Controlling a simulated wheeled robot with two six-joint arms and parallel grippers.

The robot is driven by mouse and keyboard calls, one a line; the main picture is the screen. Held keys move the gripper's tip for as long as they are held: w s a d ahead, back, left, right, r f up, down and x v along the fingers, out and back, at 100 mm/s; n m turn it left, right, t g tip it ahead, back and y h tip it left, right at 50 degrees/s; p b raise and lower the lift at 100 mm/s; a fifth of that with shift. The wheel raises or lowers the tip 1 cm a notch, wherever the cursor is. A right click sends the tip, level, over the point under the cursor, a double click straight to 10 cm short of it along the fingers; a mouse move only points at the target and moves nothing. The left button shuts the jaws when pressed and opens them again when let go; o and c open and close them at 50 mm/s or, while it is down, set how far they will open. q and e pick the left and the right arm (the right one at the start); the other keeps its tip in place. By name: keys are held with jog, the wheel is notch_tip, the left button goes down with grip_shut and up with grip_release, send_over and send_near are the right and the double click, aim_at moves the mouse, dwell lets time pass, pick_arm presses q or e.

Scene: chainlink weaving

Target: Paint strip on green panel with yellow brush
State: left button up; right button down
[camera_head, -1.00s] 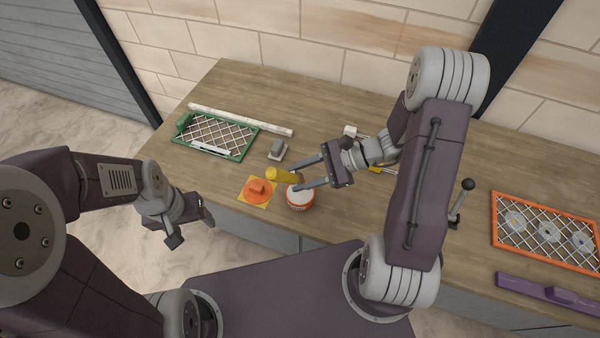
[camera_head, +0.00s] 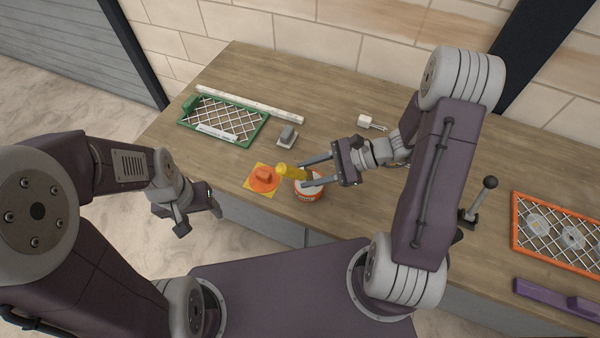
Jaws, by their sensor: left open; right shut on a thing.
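The yellow brush (camera_head: 289,172) is held in my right gripper (camera_head: 306,172), which is shut on it, over the white-and-orange paint tub (camera_head: 309,194). Its lower end is hidden at the tub, so I cannot tell whether it is in the paint. The green panel (camera_head: 264,128) is a frame with a white lattice, lying at the back left. A short white strip (camera_head: 216,133) lies across its front part. My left gripper (camera_head: 213,203) is open and empty, left of the tub and off the table's front edge.
A long white bar (camera_head: 250,104) lies behind the green panel. An orange lattice panel (camera_head: 516,222) and purple bar (camera_head: 548,297) lie at the right.

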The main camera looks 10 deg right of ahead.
jog(key=shift+f+b, duration=0.5)
jog(key=shift+f, duration=0.1)
dwell(1.7)
notch_tip(320, 180, up, 7)
jog(key=p, duration=0.6)
jog(key=shift+r, duration=0.1)
dwell(0.3)
jog(key=w+d+f+m+t+h, duration=0.2)
jog(key=d+f+m+t, duration=0.3)
jog(key=d, duration=0.3)
jog(key=shift+w+d, duration=0.2)
jog(key=shift+w, duration=0.05)
